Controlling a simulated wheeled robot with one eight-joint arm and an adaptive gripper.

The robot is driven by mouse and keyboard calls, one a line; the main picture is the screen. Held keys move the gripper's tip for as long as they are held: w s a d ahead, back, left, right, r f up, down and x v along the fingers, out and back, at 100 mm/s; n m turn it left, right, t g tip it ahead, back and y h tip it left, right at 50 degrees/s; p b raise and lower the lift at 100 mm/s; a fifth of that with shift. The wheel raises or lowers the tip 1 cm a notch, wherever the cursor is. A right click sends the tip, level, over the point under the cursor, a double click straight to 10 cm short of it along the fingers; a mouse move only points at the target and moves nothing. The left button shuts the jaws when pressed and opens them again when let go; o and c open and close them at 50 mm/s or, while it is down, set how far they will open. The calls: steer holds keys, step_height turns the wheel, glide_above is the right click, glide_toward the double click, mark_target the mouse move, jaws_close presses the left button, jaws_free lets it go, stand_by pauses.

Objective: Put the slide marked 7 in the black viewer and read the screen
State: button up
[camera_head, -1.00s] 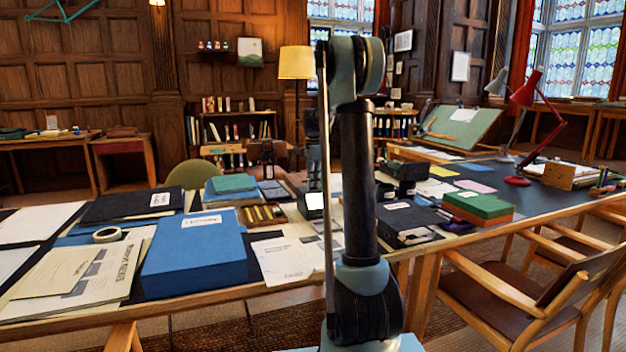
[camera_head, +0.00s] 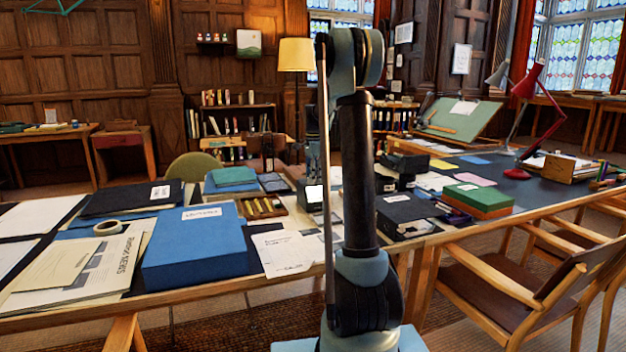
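A small black device (camera_head: 405,166) stands on the table right of my arm; it may be the viewer, but I cannot tell. A small pale, screen-like panel (camera_head: 314,194) shows just left of my arm. A wooden tray (camera_head: 281,214) with several yellowish slots lies beside the blue box; whether it holds slides is unclear. No mark 7 can be read anywhere. My upright arm covers the middle of the view. Dark and grey parts behind it, left of the column, may be my gripper (camera_head: 313,160); its fingers cannot be made out.
A large blue box (camera_head: 196,252), papers and a tape roll (camera_head: 108,228) fill the table's left. A black box (camera_head: 403,213) and a green-and-orange box (camera_head: 477,198) stand on the right. A red lamp (camera_head: 530,85) rises behind. A chair (camera_head: 525,275) stands at the right front.

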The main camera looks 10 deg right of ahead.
step_height(320, 180, up, 12)
stand_by(0.7)
stand_by(0.4)
